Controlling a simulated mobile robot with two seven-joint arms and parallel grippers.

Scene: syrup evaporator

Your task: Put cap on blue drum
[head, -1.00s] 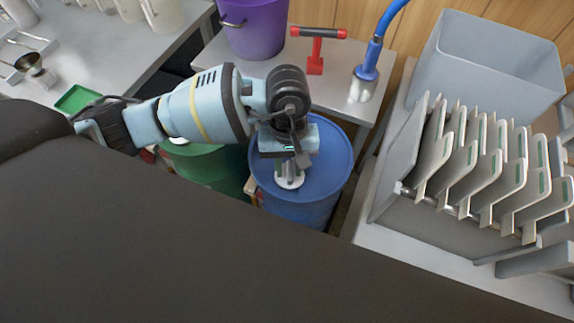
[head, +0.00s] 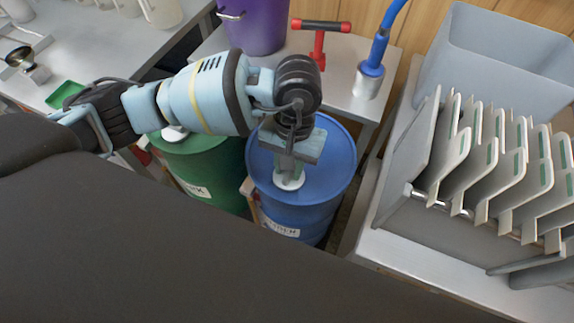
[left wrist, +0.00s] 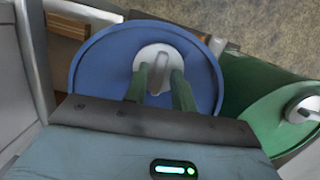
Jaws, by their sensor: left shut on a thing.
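The blue drum (head: 335,170) stands upright on the floor, left of the filter rack. A round white cap (head: 290,181) is at its top, toward the near side. In the left wrist view the cap (left wrist: 170,58) has a raised grip bar across its middle and lies against the blue drum's top (left wrist: 105,65). My left gripper (head: 288,172) points down over the drum, shut on the cap, with its green fingers (left wrist: 160,80) around the bar. Whether the cap is fully seated cannot be told; any opening beneath is hidden. My right gripper is not in view.
A green drum (head: 205,165) with a white cap stands left of the blue one. Behind are a purple bucket (head: 255,25), a red T-handled tool (head: 319,45) and a blue hose nozzle (head: 372,70). A grey rack of plates (head: 480,160) is at the right.

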